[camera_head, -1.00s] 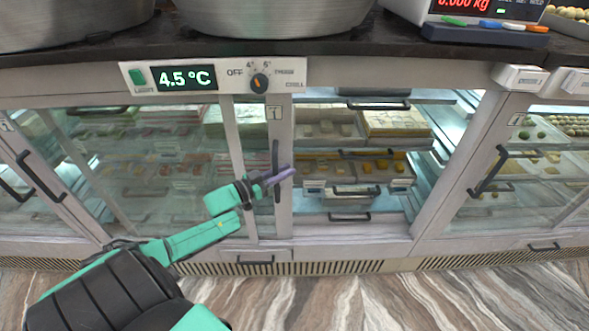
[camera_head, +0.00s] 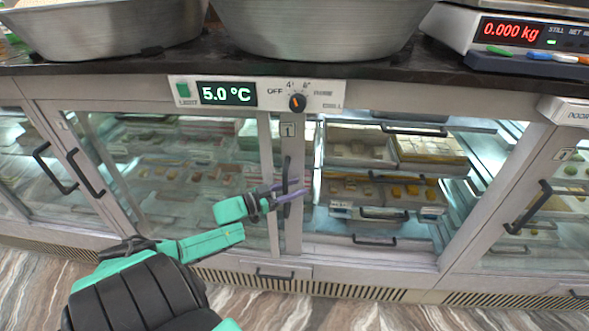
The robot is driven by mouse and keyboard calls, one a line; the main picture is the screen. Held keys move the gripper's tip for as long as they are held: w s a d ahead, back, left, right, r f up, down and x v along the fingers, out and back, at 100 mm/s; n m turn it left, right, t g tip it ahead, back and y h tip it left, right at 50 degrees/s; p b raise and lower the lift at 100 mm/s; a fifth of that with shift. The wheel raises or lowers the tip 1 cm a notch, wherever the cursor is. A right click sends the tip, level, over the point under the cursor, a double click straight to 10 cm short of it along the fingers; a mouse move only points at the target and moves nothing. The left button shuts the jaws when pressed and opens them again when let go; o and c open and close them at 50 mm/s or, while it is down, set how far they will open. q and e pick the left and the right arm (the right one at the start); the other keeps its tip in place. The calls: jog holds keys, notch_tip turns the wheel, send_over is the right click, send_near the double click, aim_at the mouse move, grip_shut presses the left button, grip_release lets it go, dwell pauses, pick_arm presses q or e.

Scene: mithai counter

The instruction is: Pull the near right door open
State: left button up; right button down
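The glass sliding door with the "1" plate has a pale right stile (camera_head: 293,225) with a black vertical handle (camera_head: 286,168). It stands slid to the left, overlapping the pane beside it, and a wide opening shows at its right. My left gripper (camera_head: 290,193) is at this handle, with its purple and dark fingers close together across it. It appears shut on the handle, though the far side of the grip is hidden. My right gripper is not in view.
Trays of sweets (camera_head: 385,190) show inside the opening. Another door with a black handle (camera_head: 528,208) stands at the right. A control panel (camera_head: 323,96) reads 5.0 °C. Metal bowls (camera_head: 320,30) and a scale (camera_head: 520,30) stand on the dark counter top. The floor in front is clear.

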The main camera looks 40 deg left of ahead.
pick_arm(q)
jog(key=shift+s, duration=0.1)
jog(key=p+v, duration=0.1)
jog(key=v, duration=1.3)
jog(key=shift+s+p, duration=0.2)
jog(key=shift+p, duration=0.15)
jog(key=shift+a, duration=0.1)
jog(key=s+f+n+g+y, duration=0.25)
jog(key=s+f+y, duration=0.2)
jog(key=f, duration=0.85)
jog(key=s+f+n+g+y, duration=0.1)
jog(key=s+f+g+y, duration=0.3)
jog(key=f, duration=0.8)
jog(key=s+d+f+m+g+h, duration=0.1)
jog(key=s+d+f+g, duration=0.3)
jog(key=s+d+f, duration=0.4)
jog(key=s+d+f+m+g+h, duration=0.1)
jog(key=s+d+f+g, duration=0.4)
jog(key=d, duration=0.8)
jog(key=s+f, duration=0.3)
jog(key=f, duration=0.1)
jog(key=shift+d+f+h, duration=0.2)
jog(key=shift+d+h, duration=0.15)
